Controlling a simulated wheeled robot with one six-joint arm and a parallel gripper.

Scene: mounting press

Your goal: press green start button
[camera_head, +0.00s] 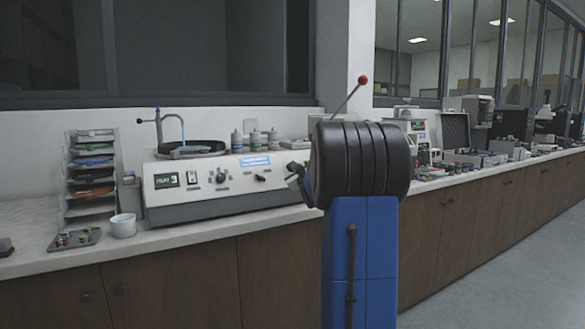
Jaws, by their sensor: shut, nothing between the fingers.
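I cannot make out a green start button in this view. A black rounded body on a blue column, probably my own, fills the middle and hides part of the bench. A lever with a red ball knob (363,80) rises behind it; what the lever belongs to is mostly hidden. To the left stands a pale bench machine (215,199) with a sloped front panel, a green-lit display (167,181), small switches and knobs. A small dark part shows at the left of the black body, too unclear to name. I cannot make out my gripper.
A rack of trays (92,170), a white cup (122,225) and a small tray of parts (74,240) stand left on the long counter (190,236). More equipment crowds the counter at right. The floor (530,270) at right is clear.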

